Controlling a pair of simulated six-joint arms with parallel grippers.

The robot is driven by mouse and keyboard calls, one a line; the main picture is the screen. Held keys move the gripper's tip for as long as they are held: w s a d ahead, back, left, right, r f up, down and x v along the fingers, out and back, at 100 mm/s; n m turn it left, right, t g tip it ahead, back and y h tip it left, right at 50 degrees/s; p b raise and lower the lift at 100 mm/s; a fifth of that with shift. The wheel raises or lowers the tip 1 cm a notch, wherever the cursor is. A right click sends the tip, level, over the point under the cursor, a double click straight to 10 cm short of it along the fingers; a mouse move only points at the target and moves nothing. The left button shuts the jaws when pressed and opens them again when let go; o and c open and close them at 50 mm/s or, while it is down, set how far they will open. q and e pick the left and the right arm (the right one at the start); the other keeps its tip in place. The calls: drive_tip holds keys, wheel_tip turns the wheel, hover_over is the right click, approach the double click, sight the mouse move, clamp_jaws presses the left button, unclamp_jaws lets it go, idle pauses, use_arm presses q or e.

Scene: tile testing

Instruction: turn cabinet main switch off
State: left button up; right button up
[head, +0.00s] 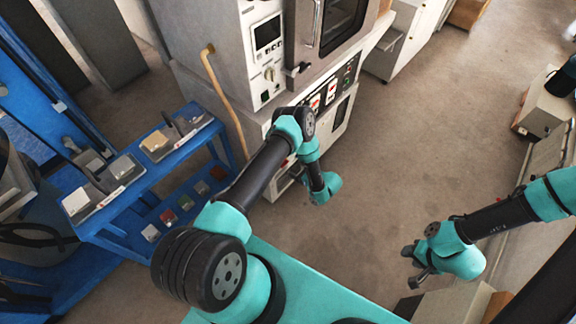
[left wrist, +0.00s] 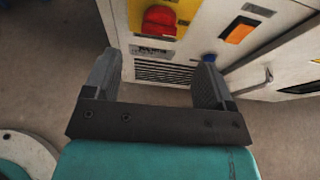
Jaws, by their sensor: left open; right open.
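The main switch is a red rotary knob (left wrist: 160,20) on a yellow plate, on the front of the pale cabinet (left wrist: 195,22). The knob's exact setting is not clear. In the head view the left wrist hangs low beside the cabinet front. My right gripper (head: 413,264) is open and empty over the floor, far from the cabinet.
An orange switch (left wrist: 240,32), a blue knob (left wrist: 209,58) and a vent grille (left wrist: 163,74) sit near the red knob. An oven-like machine (head: 328,30) stands above. A blue rack (head: 150,180) with trays stands left. Open floor (head: 420,150) lies right of the cabinet.

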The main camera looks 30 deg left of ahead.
use_arm(q)
drive_tip(key=x, duration=0.7)
drive_tip(key=shift+a, duration=0.1)
drive_tip(key=c, duration=0.9)
